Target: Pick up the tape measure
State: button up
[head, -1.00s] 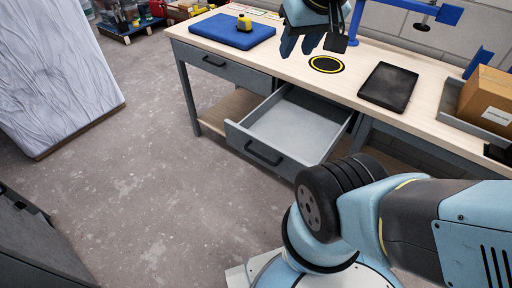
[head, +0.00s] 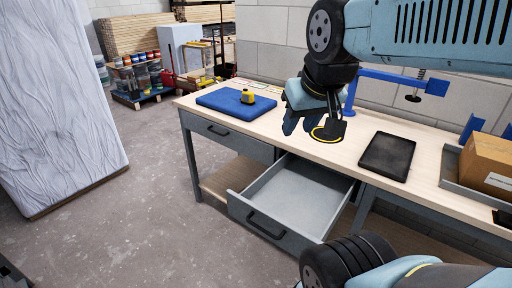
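The tape measure (head: 247,97) is small and yellow with dark parts. It sits on the blue mat (head: 222,100) at the left end of the workbench. My gripper (head: 308,128) hangs over the bench to the right of the mat, apart from the tape measure. It points down, in front of a black and yellow ring (head: 328,132) on the bench top. Its blue fingers show a gap between them and nothing is seen held there.
An open, empty drawer (head: 292,196) juts out below the bench top. A black tray (head: 387,156), a cardboard box (head: 487,160) and a blue clamp-like fixture (head: 405,80) are to the right. Bench top (head: 290,108) between mat and gripper is clear.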

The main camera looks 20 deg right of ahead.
aim_at(247, 97)
jog(key=u, duration=1.15)
jog(key=i, duration=4.95)
jog(key=u, duration=0.05)
